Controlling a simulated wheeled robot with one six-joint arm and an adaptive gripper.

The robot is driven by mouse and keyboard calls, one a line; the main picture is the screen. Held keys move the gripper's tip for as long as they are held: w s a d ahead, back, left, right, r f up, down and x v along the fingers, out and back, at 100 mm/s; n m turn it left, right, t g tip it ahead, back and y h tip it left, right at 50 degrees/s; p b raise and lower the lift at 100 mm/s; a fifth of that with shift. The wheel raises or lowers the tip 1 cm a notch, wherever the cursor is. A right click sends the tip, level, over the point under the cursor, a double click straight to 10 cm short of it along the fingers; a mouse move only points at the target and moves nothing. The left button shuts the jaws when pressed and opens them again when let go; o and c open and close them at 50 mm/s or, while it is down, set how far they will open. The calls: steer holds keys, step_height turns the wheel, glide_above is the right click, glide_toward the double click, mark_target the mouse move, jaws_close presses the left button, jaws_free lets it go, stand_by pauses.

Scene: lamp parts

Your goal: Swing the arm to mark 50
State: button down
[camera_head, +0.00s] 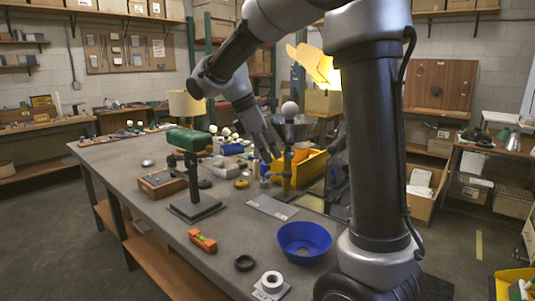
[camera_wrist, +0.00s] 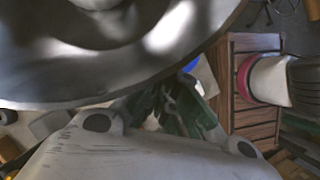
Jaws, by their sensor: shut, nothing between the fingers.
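My gripper (camera_head: 272,152) points down over the far part of the workbench, just left of a grey metal dish (camera_head: 291,131) with a pale ball above it. Its fingers look shut, with nothing held. Below the dish is an upright brownish post (camera_head: 287,172); I cannot tell if fingers and post touch. In the wrist view a large shiny curved metal surface (camera_wrist: 100,70) fills the top, close to the fingers (camera_wrist: 185,112), and hides much. No scale or mark 50 is readable, and I cannot tell which part is the arm to be swung.
A flat pale plate (camera_head: 271,207) lies before the post. The bench's front left is clear.

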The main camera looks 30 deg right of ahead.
steer(key=s+d+n+t, duration=0.1)
steer(key=s+d+n, duration=0.2)
steer(key=d, duration=0.3)
steer(key=shift+s, duration=0.65)
steer(key=shift+d, duration=0.1)
